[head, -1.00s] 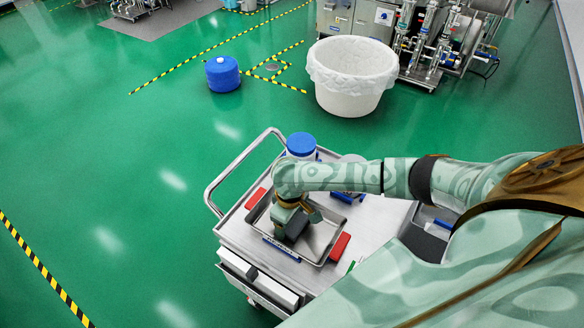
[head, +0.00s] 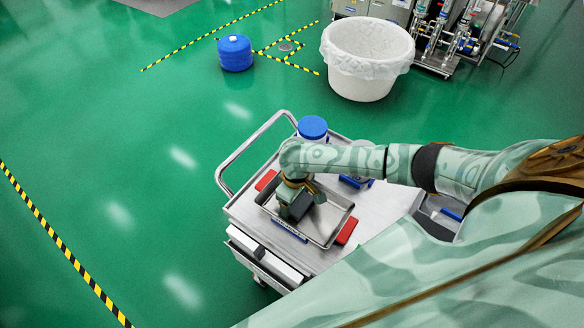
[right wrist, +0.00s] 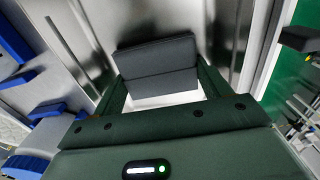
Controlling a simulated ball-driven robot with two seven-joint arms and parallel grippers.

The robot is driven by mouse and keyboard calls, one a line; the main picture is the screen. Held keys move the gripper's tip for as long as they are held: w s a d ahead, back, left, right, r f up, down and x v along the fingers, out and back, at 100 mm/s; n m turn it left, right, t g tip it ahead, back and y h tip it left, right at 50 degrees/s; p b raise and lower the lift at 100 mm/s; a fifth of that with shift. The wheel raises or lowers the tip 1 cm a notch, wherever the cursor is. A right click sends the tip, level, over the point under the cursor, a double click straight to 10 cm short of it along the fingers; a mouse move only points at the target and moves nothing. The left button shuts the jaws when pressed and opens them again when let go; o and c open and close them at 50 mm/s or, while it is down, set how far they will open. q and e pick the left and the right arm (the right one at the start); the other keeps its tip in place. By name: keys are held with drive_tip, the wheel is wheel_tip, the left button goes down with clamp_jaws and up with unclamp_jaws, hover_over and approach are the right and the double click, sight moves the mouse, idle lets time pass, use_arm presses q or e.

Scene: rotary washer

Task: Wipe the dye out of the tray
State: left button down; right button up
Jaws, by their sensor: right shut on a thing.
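The shallow metal tray (head: 328,222) lies on top of the steel cart. My right gripper (head: 293,192) points down into its left part. It is shut on a dark grey block (head: 302,206), which is at the tray floor; whether it touches cannot be told. In the right wrist view the block (right wrist: 157,62) sits between the two green fingers (right wrist: 160,82), with a pale strip below it. No dye can be made out on the visible tray floor; the area under the block and gripper is hidden. My left gripper is out of view.
Red blocks (head: 346,231) flank the tray, and a blue strip (head: 289,231) lies along its front. A blue-lidded container (head: 312,128) stands behind it on the cart (head: 240,213). A lined white bin (head: 366,75) and a blue drum (head: 235,54) stand on the green floor beyond.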

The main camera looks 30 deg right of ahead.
sight(305, 207)
drive_tip(key=shift+s+d, duration=0.15)
drive_tip(key=shift+s, duration=0.3)
drive_tip(key=shift+s+f, duration=0.1)
drive_tip(key=shift+s, duration=0.05)
drive_tip(key=shift+s+d+p, duration=0.25)
drive_tip(key=shift+s+p, duration=0.25)
drive_tip(key=shift+p, duration=0.1)
drive_tip(key=shift+s+d+p, duration=0.2)
drive_tip(key=shift+s+p, duration=0.25)
drive_tip(key=shift+p, duration=0.1)
drive_tip(key=shift+s+d, duration=0.1)
drive_tip(key=shift+s, duration=0.25)
